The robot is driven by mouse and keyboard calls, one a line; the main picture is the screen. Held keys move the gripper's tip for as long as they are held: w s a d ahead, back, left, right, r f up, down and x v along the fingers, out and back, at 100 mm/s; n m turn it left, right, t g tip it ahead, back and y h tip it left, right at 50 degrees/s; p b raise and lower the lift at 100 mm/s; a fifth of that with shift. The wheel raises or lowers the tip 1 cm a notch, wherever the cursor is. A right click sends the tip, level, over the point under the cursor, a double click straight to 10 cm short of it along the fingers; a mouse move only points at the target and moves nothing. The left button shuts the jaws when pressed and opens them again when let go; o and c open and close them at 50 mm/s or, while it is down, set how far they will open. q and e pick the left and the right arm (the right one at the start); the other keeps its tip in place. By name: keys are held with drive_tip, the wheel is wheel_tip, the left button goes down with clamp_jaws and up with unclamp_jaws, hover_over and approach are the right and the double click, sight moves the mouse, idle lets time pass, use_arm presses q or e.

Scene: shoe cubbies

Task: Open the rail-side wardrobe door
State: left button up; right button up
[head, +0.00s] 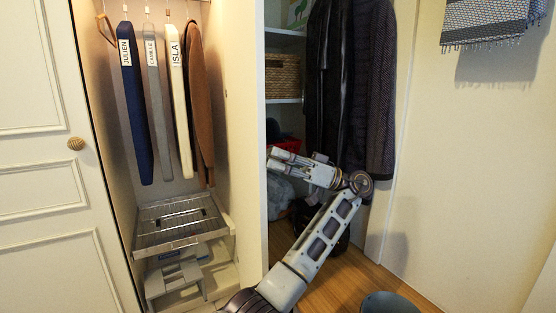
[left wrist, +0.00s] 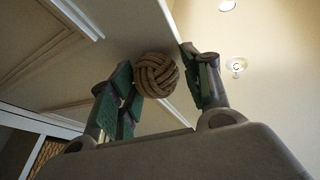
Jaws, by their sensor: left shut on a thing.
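The rail-side wardrobe door (head: 246,150) stands swung out to the right of the rail compartment, seen at a steep angle in the head view. Its panelled face shows in the left wrist view (left wrist: 110,50). My left gripper (head: 277,158) is just right of the door's edge. In the left wrist view my left gripper (left wrist: 162,72) has its fingers on either side of a woven round knob (left wrist: 157,77) and is shut on it. In the head view that knob cannot be made out. My right gripper is not in view.
The left door (head: 40,190) with its own woven knob (head: 76,143) is closed. Garment covers (head: 135,110) hang inside, above a wire rack (head: 180,222) and a grey step stool (head: 175,280). Dark coats (head: 350,90) hang behind my arm. A dark round object (head: 388,303) stands on the floor.

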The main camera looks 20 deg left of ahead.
use_arm(q)
drive_tip(key=shift+w+a+r, duration=0.15)
drive_tip(key=shift+a, duration=0.1)
drive_tip(key=o, duration=1)
drive_tip(key=shift+o, duration=1.3)
drive_tip(key=shift+a, duration=0.15)
drive_tip(key=shift+r, duration=4.85)
drive_tip(key=shift+w+f, duration=0.1)
